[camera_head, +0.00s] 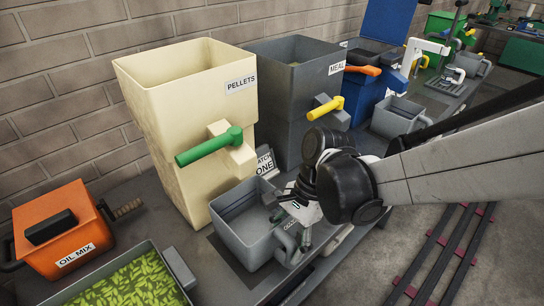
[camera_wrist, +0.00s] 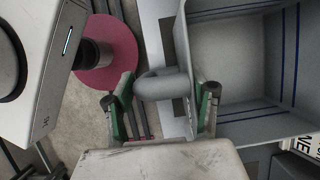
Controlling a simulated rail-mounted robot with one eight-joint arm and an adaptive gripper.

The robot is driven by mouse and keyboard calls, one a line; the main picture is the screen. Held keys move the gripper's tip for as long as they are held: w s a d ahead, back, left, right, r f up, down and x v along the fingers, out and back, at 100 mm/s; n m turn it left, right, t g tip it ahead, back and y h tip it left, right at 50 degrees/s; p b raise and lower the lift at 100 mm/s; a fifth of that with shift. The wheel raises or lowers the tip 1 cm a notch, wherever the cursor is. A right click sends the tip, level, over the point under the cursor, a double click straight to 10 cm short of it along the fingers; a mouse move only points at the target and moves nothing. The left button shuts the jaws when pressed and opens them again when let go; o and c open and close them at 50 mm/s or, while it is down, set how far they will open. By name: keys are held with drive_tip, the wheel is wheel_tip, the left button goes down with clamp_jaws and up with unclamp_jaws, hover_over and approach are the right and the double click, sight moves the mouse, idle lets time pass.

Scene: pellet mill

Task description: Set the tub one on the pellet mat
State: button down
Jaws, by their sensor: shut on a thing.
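The grey tub (camera_head: 240,245), open at the top and apparently empty, is upright in front of the cream PELLETS bin (camera_head: 180,110). My gripper (camera_head: 300,220) is at its right side, shut on its handle. In the wrist view the tub (camera_wrist: 240,60) has dark blue lines inside, and its rounded handle (camera_wrist: 163,86) is between my green-padded fingers (camera_wrist: 160,105). A darker patch on the bench (camera_head: 218,247), by the tub's left side, may be the pellet mat; the tub hides most of it. I cannot tell whether the tub touches it.
A BATCH ONE sign (camera_head: 265,162) stands behind the tub. The green PELLETS lever (camera_head: 210,146) juts out above it. An orange OIL MIX box (camera_head: 62,230) and a tray of green pellets (camera_head: 125,283) are at left. The grey MEAL bin (camera_head: 290,95) is behind.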

drive_tip(key=shift+f, duration=0.15)
drive_tip(key=shift+f+b, duration=0.25)
drive_tip(key=shift+b, duration=0.15)
drive_tip(key=shift+f+b, duration=0.6)
drive_tip(key=shift+b, duration=0.1)
idle(1.1)
unclamp_jaws()
idle(0.3)
drive_tip(key=shift+r, duration=0.1)
idle(0.4)
drive_tip(key=p+v, duration=0.6)
drive_tip(key=v, duration=0.3)
idle(1.0)
idle(0.3)
